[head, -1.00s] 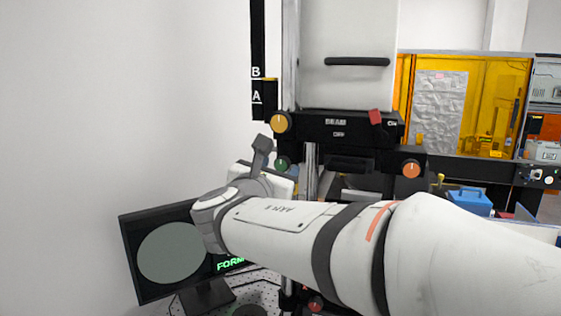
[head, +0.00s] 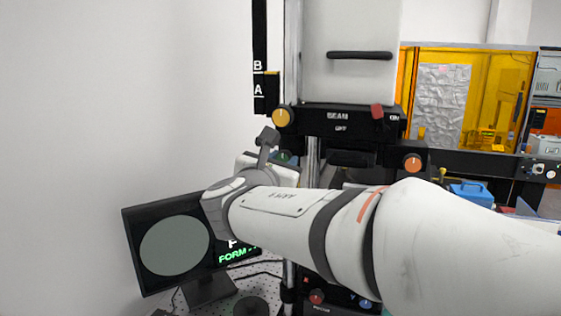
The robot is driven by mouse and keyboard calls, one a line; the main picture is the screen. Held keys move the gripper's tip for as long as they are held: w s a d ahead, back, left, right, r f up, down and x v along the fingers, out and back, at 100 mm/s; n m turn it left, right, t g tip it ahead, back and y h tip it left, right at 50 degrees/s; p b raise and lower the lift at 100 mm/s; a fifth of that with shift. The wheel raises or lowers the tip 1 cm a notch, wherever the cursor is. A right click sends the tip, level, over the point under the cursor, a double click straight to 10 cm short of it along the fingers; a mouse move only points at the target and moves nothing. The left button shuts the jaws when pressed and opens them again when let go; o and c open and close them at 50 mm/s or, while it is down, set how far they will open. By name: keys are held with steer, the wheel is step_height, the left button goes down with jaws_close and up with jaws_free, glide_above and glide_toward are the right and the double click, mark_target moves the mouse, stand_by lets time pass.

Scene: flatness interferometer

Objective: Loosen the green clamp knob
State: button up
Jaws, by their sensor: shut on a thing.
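The green clamp knob (head: 285,156) is on the left side of the black instrument column, below the yellow knob. Only part of it shows behind my gripper. My gripper (head: 268,138) is at the knob, with one grey finger visible, pointing up and tilted. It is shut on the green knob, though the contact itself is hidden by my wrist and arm.
A yellow knob (head: 283,117) sits just above, and an orange knob (head: 413,162) is to the right. A red switch (head: 377,111) is on the beam panel. A monitor (head: 131,237) stands at lower left. An orange enclosure (head: 505,95) is at back right.

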steer(key=shift+f+m+b, duration=0.2)
steer(key=shift+m+b, duration=0.1)
steer(key=shift+b, duration=0.4)
steer(key=m+b, duration=0.5)
steer(key=b, duration=0.2)
steer(key=m+b, duration=0.6)
steer(key=b, duration=0.1)
steer(key=m+b, duration=0.6)
steer(key=b, duration=0.2)
steer(key=shift+a+r, duration=0.1)
steer(key=shift+r, duration=0.3)
steer(key=o, duration=1)
steer(key=shift+c, duration=0.2)
steer(key=b+v, duration=0.1)
steer(key=v, duration=0.6)
steer(key=shift+s, duration=0.35)
